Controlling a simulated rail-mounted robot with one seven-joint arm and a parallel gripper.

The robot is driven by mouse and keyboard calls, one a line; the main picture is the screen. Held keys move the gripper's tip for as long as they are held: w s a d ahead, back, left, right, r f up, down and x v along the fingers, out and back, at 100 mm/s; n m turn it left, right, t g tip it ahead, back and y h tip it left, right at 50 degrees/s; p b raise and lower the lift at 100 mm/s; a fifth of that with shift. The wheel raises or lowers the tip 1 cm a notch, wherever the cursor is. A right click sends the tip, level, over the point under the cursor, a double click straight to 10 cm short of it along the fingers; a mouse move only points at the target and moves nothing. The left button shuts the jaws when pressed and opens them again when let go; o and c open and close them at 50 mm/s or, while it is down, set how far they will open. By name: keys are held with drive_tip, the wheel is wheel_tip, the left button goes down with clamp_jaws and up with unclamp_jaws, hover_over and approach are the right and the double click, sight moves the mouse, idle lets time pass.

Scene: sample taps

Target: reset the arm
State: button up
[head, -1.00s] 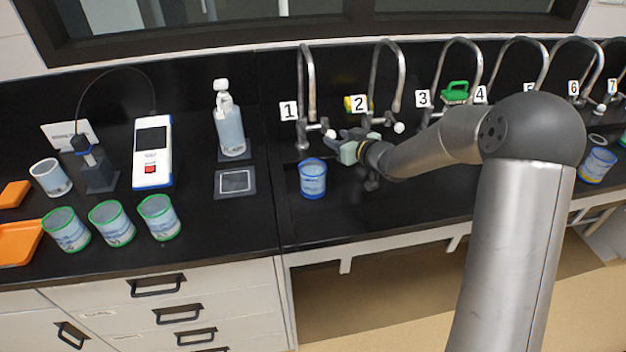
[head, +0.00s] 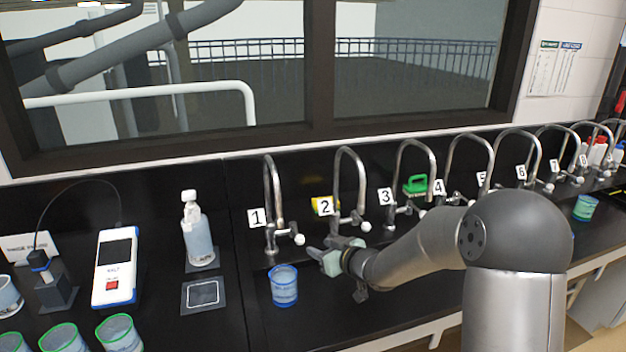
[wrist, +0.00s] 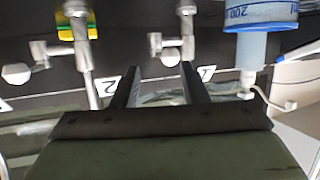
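My gripper (head: 322,258) is at the end of my arm, over the black counter (head: 345,322) in front of taps 1 and 2. In the head view it is just right of and beyond a blue-rimmed beaker (head: 284,285), apart from it. The wrist view shows its two dark fingers (wrist: 160,88) spread apart with nothing held between them. Tap 1 (head: 271,205) and tap 2 (head: 347,185) stand upright behind the gripper. The head view is too small to show the fingertips clearly.
A wash bottle (head: 198,232) stands left of tap 1, behind a small square plate (head: 203,294). A white meter (head: 115,268) and several green-rimmed beakers (head: 119,333) are further left. More taps line the back right, with a green object (head: 416,185) near tap 3.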

drive_tip(key=s+d+r+m+g+h, duration=0.2)
drive_tip(key=s+d+m+g+h, duration=0.25)
drive_tip(key=s+d+h, duration=0.75)
drive_tip(key=s+d+m+g+y, duration=0.1)
drive_tip(key=s+g, duration=0.2)
drive_tip(key=s, duration=1)
drive_tip(key=s+d+f+m+g+y, duration=0.1)
drive_tip(key=s+m+g+y, duration=0.1)
drive_tip(key=s, duration=1.2)
drive_tip(key=shift+d+g, duration=0.25)
drive_tip(key=shift+g, duration=0.4)
drive_tip(key=shift+f, duration=0.1)
